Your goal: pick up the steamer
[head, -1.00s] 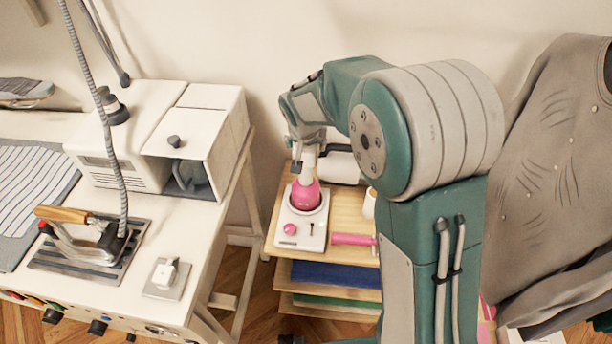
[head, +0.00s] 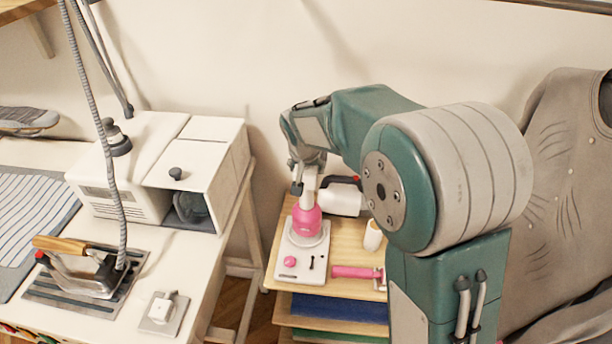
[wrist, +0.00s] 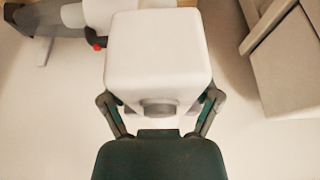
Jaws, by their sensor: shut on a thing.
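The steamer (head: 307,222) has a pink lower part and a white upper part. It stands upright over the round seat of a white base (head: 287,273) with a pink knob. I cannot tell whether a gap shows beneath it. My gripper (head: 303,183) is at its top and shut on it. In the wrist view, the white boxy end of the steamer (wrist: 158,50) sits between the two fingers of my gripper (wrist: 159,103). The fingertips are partly hidden by it.
A white device with a dark handle and red tip (head: 343,200) stands close behind the steamer. A pink-handled tool (head: 352,272) and a white cylinder (head: 373,236) lie right on the wooden shelf (head: 345,242). An ironing table (head: 60,160) with an iron (head: 85,272) stands left.

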